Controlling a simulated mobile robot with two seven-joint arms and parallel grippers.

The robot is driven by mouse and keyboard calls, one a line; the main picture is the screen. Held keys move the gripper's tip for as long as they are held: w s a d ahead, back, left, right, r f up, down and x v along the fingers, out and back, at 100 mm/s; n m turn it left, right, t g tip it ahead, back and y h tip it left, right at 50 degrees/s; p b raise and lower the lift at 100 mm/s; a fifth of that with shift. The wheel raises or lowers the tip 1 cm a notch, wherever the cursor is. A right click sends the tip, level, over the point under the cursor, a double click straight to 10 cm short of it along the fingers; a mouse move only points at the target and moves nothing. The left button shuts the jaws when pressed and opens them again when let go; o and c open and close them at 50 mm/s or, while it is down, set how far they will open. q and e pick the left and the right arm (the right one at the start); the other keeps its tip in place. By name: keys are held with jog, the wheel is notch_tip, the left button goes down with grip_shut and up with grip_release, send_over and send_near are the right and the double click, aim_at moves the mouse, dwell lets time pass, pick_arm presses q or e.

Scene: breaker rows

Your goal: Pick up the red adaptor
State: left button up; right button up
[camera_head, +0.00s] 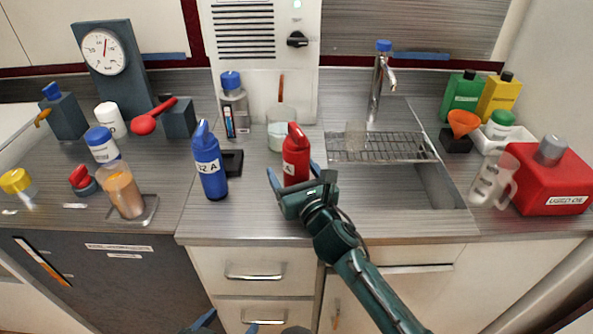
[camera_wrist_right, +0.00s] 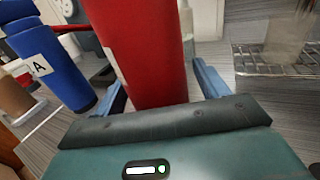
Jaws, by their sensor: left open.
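The red adaptor (camera_head: 296,165), bottle-shaped with a slanted top and a white label, stands upright on the counter. My right gripper (camera_head: 293,182) is low at its front, fingers open on either side of it. In the right wrist view the red adaptor (camera_wrist_right: 145,50) rises between the two blue fingers (camera_wrist_right: 160,92); a gap shows at the right finger, and the left finger is close to its edge. Whether that one touches I cannot tell. My left gripper (camera_head: 229,326) shows only its blue fingertips, apart, at the bottom edge.
A blue adaptor (camera_head: 209,162) stands left of the red one, near a dark square base (camera_head: 232,161). A clear beaker (camera_head: 281,130) is close behind. The sink with its wire rack (camera_head: 385,147) lies right. A filled tumbler (camera_head: 124,191) stands at the left.

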aim_at(293, 134)
jog(key=c, duration=1.3)
notch_tip(293, 134, up, 9)
jog(key=p, duration=0.2)
jog(key=shift+p, duration=0.3)
jog(key=shift+c, duration=0.2)
jog(key=shift+r, duration=0.6)
pick_arm(q)
jog(key=shift+s+a+r+m, duration=0.2)
jog(key=shift+r+m, duration=0.1)
jog(key=shift+r, duration=0.3)
jog(key=shift+w, duration=0.1)
pick_arm(e)
jog(key=shift+f, duration=0.1)
